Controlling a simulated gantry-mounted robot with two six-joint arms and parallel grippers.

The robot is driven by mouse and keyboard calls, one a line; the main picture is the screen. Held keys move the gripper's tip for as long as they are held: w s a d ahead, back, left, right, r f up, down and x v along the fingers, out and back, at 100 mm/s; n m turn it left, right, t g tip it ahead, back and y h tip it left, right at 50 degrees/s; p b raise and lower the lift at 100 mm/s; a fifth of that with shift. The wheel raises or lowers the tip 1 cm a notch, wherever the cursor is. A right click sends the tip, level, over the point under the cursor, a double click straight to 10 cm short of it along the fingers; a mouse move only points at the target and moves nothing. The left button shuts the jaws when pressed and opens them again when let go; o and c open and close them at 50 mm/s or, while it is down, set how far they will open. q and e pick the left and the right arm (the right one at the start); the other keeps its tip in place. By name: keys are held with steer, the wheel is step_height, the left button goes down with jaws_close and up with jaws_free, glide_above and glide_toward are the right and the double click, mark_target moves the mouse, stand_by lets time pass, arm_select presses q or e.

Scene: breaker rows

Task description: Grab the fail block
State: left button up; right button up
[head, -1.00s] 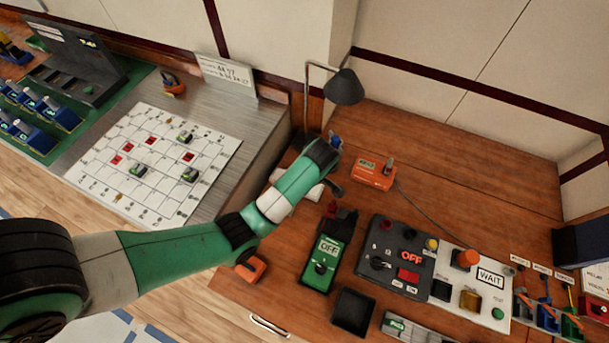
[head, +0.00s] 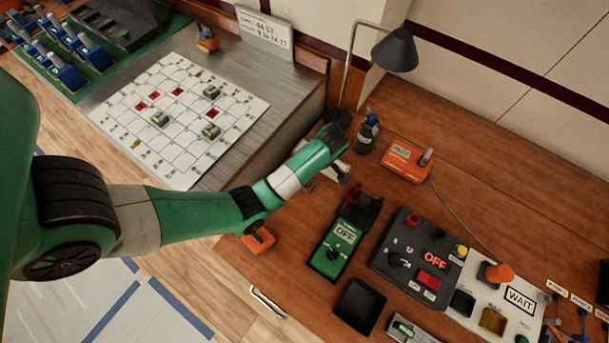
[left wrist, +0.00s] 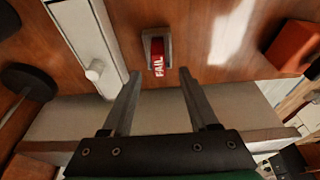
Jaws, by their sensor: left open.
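The fail block is a small red block with white "FAIL" lettering (left wrist: 157,58), set in a grey holder, in the upper middle of the left wrist view. My left gripper (left wrist: 160,75) is open, with its two fingers spread either side of the block's line. The block lies just beyond the fingertips, between their directions, and is not held. In the head view my left gripper (head: 338,172) is over the wooden bench near the lamp, mostly hidden by my wrist. My right gripper is not in view.
A desk lamp (head: 394,50) and a dark bottle (head: 367,132) stand beyond my left wrist. A green tester (head: 336,250), a black tray (head: 358,305) and a dark control panel (head: 420,255) stand to its right. An orange object (head: 258,240) is near the front edge.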

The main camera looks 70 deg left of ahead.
arm_select(q)
steer(key=b+x, duration=0.2)
steer(key=x, duration=0.1)
steer(key=shift+w+f, duration=0.1)
steer(key=shift+f, duration=0.25)
steer(key=shift+a+f, duration=0.1)
steer(key=shift+f, duration=0.2)
steer(key=shift+r, duration=0.1)
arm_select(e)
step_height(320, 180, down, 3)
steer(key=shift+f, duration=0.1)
arm_select(q)
jaws_close()
